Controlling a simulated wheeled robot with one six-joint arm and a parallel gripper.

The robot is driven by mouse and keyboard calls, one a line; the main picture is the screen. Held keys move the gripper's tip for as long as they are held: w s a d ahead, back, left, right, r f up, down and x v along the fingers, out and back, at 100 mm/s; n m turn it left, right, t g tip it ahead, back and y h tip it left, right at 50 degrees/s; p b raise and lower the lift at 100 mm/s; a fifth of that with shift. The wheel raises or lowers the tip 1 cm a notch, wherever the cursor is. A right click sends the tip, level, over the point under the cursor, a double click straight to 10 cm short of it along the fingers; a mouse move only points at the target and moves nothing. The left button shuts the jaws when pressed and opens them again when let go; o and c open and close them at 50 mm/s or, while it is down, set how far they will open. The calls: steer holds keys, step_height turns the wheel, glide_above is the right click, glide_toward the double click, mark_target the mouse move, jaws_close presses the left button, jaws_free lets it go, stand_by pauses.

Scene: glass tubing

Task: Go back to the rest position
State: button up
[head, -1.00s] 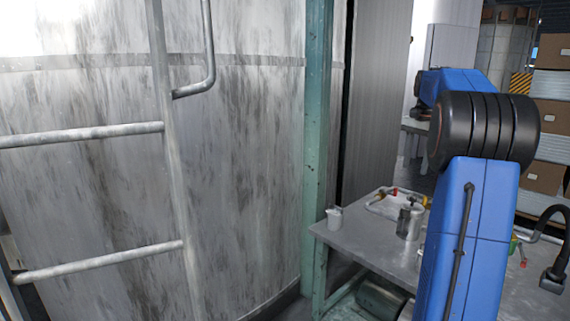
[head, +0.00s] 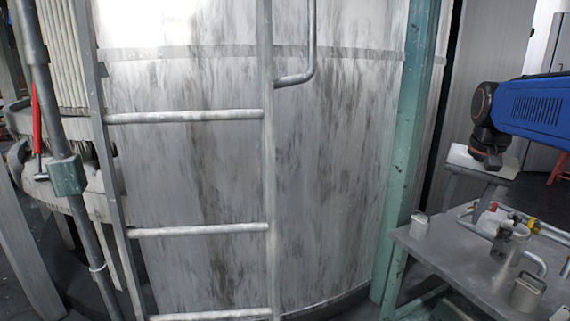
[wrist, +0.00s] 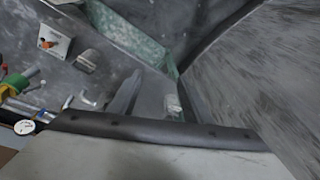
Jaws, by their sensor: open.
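My blue arm reaches in from the right edge of the head view. At its end, my gripper (head: 490,158) shows as a dark shape with an orange ring above it, pointing down beyond the grey workbench (head: 425,250). Its fingers are small and dark there, and I see nothing held in it. In the wrist view, a dark rounded bar and a pale flat surface fill the bottom. I cannot tell which parts there are fingers.
A metal mug (head: 419,226), a larger can (head: 527,292) and glass tubing with coloured fittings (head: 497,212) are on the bench. A large stained tank (head: 200,180) with a ladder (head: 268,180) fills the middle. A green post (head: 405,150) stands between tank and bench.

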steer(key=s+a+f+n+t, duration=0.1)
steer(key=s+a+f+n, duration=0.3)
steer(key=s+a+f, duration=0.3)
steer(key=s+a+f+n+t, duration=0.1)
steer(key=s+a+f+n, duration=0.2)
steer(key=s+a+f, duration=0.4)
steer(key=s+f, duration=0.1)
steer(key=s, duration=0.3)
steer(key=shift+s+a+f+n+y, duration=0.15)
steer(key=shift+s+f+n+y, duration=0.2)
steer(key=shift+s+n+y, duration=0.05)
